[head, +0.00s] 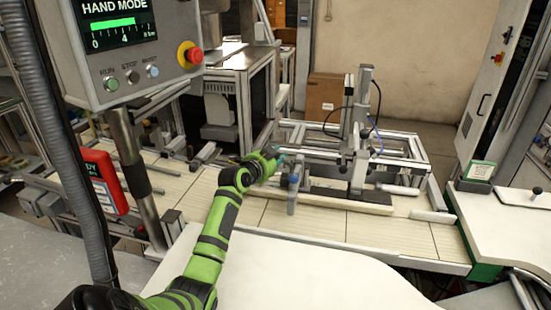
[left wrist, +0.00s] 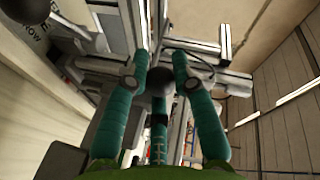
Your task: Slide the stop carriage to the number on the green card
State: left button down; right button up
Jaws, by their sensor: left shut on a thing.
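My left gripper (head: 280,160) reaches in over the conveyor at the near end of the aluminium frame. In the left wrist view its teal fingers (left wrist: 160,70) are shut on a dark round knob (left wrist: 160,83). The knob seems to belong to the stop carriage, whose grey-blue upright part (head: 292,193) stands right at the fingertips in the head view. The fingers and arm hide part of it. The green-edged card (head: 480,171) stands at the right on a light bench; its number is too small to read. My right gripper is not in view.
A metal frame with a tall upright (head: 360,130) and cables stands right of the gripper. A control panel (head: 125,45) reading HAND MODE hangs at the upper left, with a red sign (head: 105,180) below it. A cardboard box (head: 325,97) stands behind. The pale conveyor (head: 310,222) is clear in front.

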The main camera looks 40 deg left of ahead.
pick_arm(q)
jog(key=shift+d, duration=0.15)
jog(key=c, duration=1)
grip_release()
jog(key=shift+w, duration=0.1)
jog(key=v, duration=0.7)
jog(key=shift+s+r, duration=0.1)
jog(key=shift+s, duration=0.15)
